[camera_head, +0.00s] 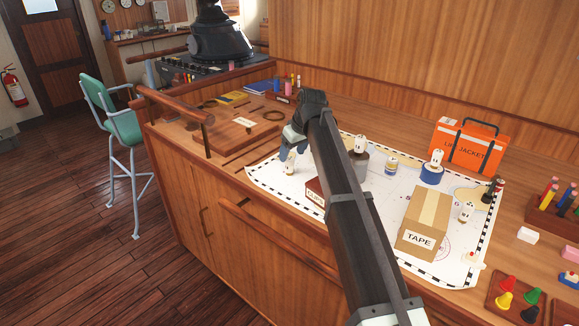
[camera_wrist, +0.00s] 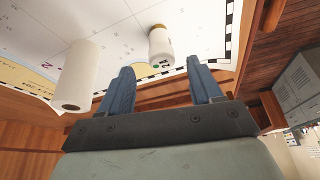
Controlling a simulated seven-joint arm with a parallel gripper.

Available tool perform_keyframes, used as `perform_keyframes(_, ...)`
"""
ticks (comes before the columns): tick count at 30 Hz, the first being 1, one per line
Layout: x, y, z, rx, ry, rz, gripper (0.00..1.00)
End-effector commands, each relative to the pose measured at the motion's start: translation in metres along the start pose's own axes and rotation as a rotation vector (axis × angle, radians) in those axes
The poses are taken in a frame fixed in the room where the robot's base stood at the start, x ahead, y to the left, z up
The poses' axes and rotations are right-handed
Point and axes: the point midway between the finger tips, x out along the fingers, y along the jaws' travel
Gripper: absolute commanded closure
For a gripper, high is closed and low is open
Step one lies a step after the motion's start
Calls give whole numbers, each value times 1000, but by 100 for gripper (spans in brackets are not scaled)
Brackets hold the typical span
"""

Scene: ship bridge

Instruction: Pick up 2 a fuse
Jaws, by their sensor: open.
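Small white fuse-like pieces stand on and around the white chart (camera_head: 325,170). One white piece (camera_head: 289,161) is at the chart's left end, just below my gripper (camera_head: 291,146). My gripper is open and empty.
A larger white cylinder (camera_wrist: 82,75) is left of the fingers in the wrist view. A TAPE box (camera_head: 425,222), an orange life jacket case (camera_head: 467,146) and a partly hidden brown box (camera_head: 314,190) are on the counter. A wooden rail (camera_head: 178,106) edges the counter's left.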

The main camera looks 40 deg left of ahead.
Motion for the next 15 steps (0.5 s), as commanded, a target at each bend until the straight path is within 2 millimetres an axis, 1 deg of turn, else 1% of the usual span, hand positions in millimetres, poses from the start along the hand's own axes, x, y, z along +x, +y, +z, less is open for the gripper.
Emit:
perform_keyframes(1,6,0,0,0,0,0,36)
perform_keyframes(3,10,0,0,0,1,1,36)
perform_keyframes(8,17,0,1,0,1,1,36)
perform_keyframes(11,26,-1,2,0,-1,0,36)
perform_keyframes(15,45,-3,5,0,0,1,36)
